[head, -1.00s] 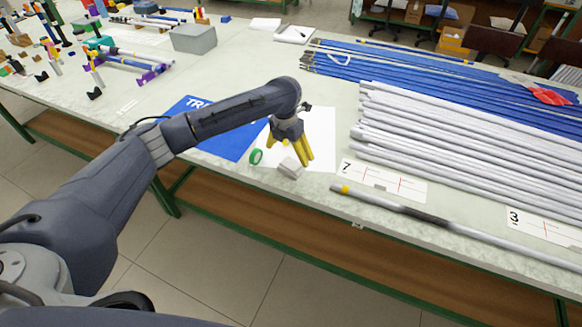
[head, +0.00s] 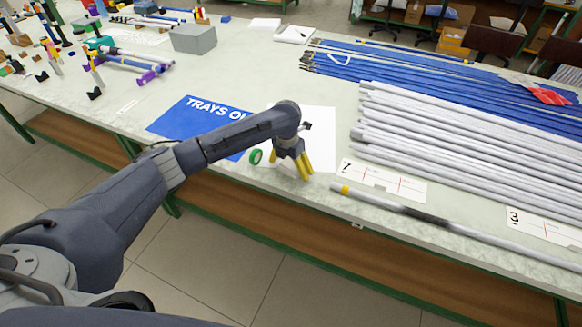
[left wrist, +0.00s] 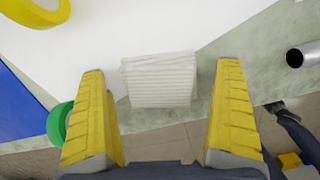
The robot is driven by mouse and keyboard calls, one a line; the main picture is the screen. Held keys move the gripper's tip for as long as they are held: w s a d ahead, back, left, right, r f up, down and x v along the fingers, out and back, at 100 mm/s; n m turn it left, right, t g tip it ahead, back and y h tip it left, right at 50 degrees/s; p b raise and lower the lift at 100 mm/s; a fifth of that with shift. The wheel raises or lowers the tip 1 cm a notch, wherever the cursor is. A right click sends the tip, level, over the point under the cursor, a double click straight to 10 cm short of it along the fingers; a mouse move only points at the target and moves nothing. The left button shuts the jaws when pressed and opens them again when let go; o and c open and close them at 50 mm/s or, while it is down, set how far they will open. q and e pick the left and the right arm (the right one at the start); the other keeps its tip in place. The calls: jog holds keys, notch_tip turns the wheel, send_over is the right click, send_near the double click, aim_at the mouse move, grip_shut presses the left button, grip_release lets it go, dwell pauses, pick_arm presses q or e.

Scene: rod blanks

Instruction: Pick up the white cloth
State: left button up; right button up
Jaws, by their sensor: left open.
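The white cloth (left wrist: 158,80) is a small, folded, ribbed block near the table's front edge, partly over a white sheet. In the left wrist view it lies between the two spread yellow fingers of my left gripper (left wrist: 161,68), with a gap on each side. In the head view my left gripper (head: 291,170) points down at the cloth's place and hides it. My left gripper is open, with nothing held. My right gripper cannot be made out in these views.
A green tape roll (head: 256,156) sits just left of the gripper, and a yellow ring (left wrist: 35,10) shows in the wrist view. A rod (head: 450,221) lies to the right, beside stacked white rods (head: 450,140). A blue sheet (head: 180,117) is to the left.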

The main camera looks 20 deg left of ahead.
aim_at(291, 164)
pick_arm(q)
jog(key=c, duration=1.2)
jog(key=shift+c, duration=0.2)
notch_tip(291, 164, up, 20)
dwell(0.3)
